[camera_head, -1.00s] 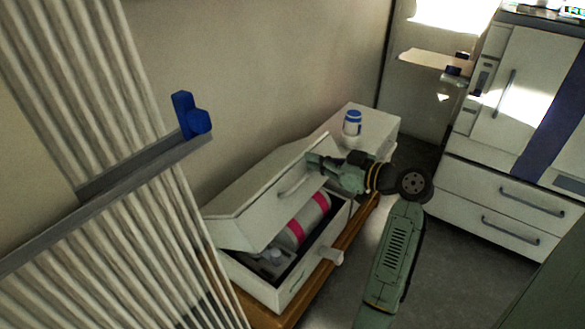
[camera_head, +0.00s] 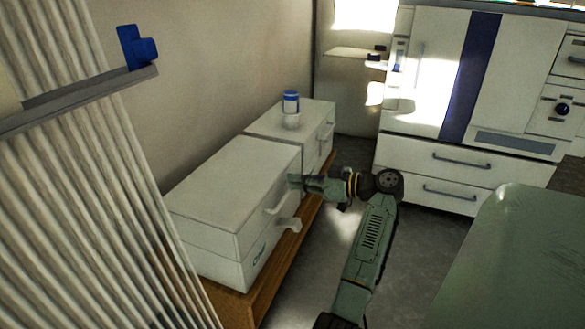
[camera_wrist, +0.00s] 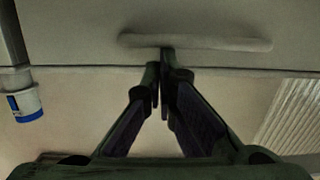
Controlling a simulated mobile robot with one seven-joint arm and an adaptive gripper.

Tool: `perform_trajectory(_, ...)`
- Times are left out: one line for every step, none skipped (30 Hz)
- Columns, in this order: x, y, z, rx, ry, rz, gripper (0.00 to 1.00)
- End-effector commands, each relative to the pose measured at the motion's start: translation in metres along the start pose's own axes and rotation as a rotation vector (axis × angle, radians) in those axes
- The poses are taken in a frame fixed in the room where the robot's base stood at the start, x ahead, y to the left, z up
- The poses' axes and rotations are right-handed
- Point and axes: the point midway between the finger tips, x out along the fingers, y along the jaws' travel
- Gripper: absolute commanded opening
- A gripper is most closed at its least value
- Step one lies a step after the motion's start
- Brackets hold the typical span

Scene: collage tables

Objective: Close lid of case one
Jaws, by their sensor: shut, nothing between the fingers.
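Case one is most likely the near white case (camera_head: 215,215), on a wooden bench, with dark lettering on its front. Its lid (camera_head: 235,180) lies down on the body, with only a thin seam showing. A handle sticks out from the lid's front and a white latch-like piece (camera_head: 288,224) from below it. My gripper (camera_head: 292,181) is at the case's front beside the lid handle. In the wrist view my gripper (camera_wrist: 163,68) is shut and empty, its tips at the handle (camera_wrist: 195,43). I cannot tell whether they touch it. The inside of the case is hidden.
A second white case (camera_head: 300,125) stands behind, with a blue-and-white jar (camera_head: 291,103) and a small white cup on top. The wooden bench edge (camera_head: 265,290) runs along the front. White cabinets (camera_head: 470,100) stand at the right. Grey floor (camera_head: 420,240) is open between.

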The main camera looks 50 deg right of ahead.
Motion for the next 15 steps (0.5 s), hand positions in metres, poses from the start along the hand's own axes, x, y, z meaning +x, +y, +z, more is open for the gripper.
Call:
perform_trajectory(-0.001, 0.001, 0.016, 0.016, -0.013, 0.000, 0.00)
perform_trajectory(-0.001, 0.002, 0.018, 0.017, -0.014, 0.000, 0.00)
perform_trajectory(-0.001, 0.003, 0.021, 0.019, -0.015, 0.000, 0.00)
perform_trajectory(-0.001, 0.003, 0.022, 0.021, -0.016, -0.001, 0.00)
perform_trajectory(-0.001, 0.003, 0.024, 0.023, -0.016, -0.001, 0.00)
perform_trajectory(-0.001, 0.004, 0.025, 0.024, -0.017, -0.002, 0.00)
perform_trajectory(-0.002, 0.004, 0.026, 0.025, -0.017, -0.002, 0.00)
perform_trajectory(-0.002, 0.004, 0.027, 0.026, -0.017, -0.002, 0.00)
perform_trajectory(-0.002, 0.004, 0.027, 0.026, -0.017, -0.001, 0.00)
perform_trajectory(-0.002, 0.004, 0.027, 0.026, -0.017, -0.001, 0.00)
perform_trajectory(-0.003, 0.004, 0.027, 0.026, -0.018, -0.001, 0.00)
perform_trajectory(-0.003, 0.004, 0.028, 0.026, -0.018, 0.000, 0.00)
perform_trajectory(-0.003, 0.004, 0.028, 0.026, -0.018, 0.000, 0.00)
perform_trajectory(-0.003, 0.004, 0.028, 0.026, -0.018, 0.000, 0.00)
perform_trajectory(-0.003, 0.004, 0.028, 0.026, -0.018, 0.000, 0.00)
